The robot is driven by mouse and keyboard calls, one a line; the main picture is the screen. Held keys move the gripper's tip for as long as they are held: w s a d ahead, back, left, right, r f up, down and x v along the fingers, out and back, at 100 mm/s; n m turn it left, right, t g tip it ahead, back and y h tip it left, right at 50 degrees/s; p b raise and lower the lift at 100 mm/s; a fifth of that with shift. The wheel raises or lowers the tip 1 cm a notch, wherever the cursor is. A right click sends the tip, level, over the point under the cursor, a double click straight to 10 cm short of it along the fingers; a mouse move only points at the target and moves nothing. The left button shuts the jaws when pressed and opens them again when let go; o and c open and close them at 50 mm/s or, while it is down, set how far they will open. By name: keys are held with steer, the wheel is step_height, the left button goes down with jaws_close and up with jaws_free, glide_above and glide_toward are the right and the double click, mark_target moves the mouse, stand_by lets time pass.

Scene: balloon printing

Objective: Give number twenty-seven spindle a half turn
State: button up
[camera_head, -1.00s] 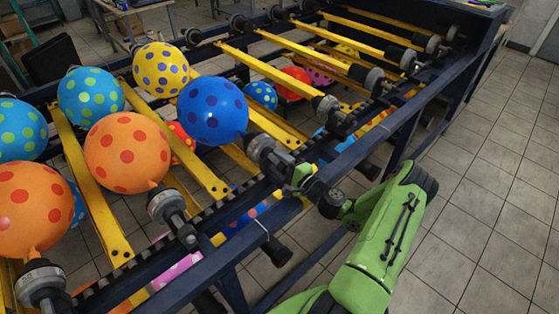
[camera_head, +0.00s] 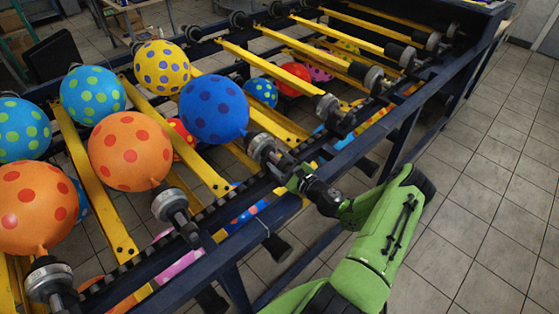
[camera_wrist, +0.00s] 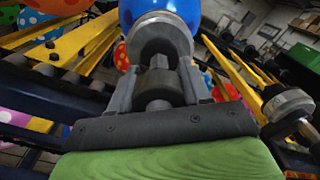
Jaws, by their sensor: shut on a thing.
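The spindle (camera_head: 264,149) at my gripper carries a blue balloon with dark spots (camera_head: 214,109). No number shows on it, so I cannot tell whether it is twenty-seven. My gripper (camera_head: 285,172) reaches it from the right, over the blue rail. In the wrist view my gripper (camera_wrist: 157,95) has one grey finger on each side of the spindle's dark shaft (camera_wrist: 158,86), shut on it. The spindle's round metal cup (camera_wrist: 160,32) lies just beyond the fingertips, with the blue balloon (camera_wrist: 160,8) above it. The fingers hide part of the shaft.
Neighbouring spindles stand along the same rail, one with an orange balloon (camera_head: 131,151) to the left and an empty one (camera_head: 331,110) to the right. The empty one also shows in the wrist view (camera_wrist: 289,104). Yellow bars (camera_head: 95,185) cross the frame. Tiled floor (camera_head: 480,190) is clear at right.

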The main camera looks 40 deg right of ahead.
steer(key=shift+f, duration=0.2)
stand_by(0.3)
steer(key=o, duration=1)
steer(key=shift+r, duration=0.1)
steer(key=shift+s, duration=0.15)
steer(key=s, duration=0.5)
steer(key=s+d, duration=0.1)
steer(key=s, duration=0.4)
steer(key=s+d, duration=0.1)
steer(key=s, duration=0.4)
steer(key=shift+s+d, duration=0.1)
steer(key=shift+s, duration=0.1)
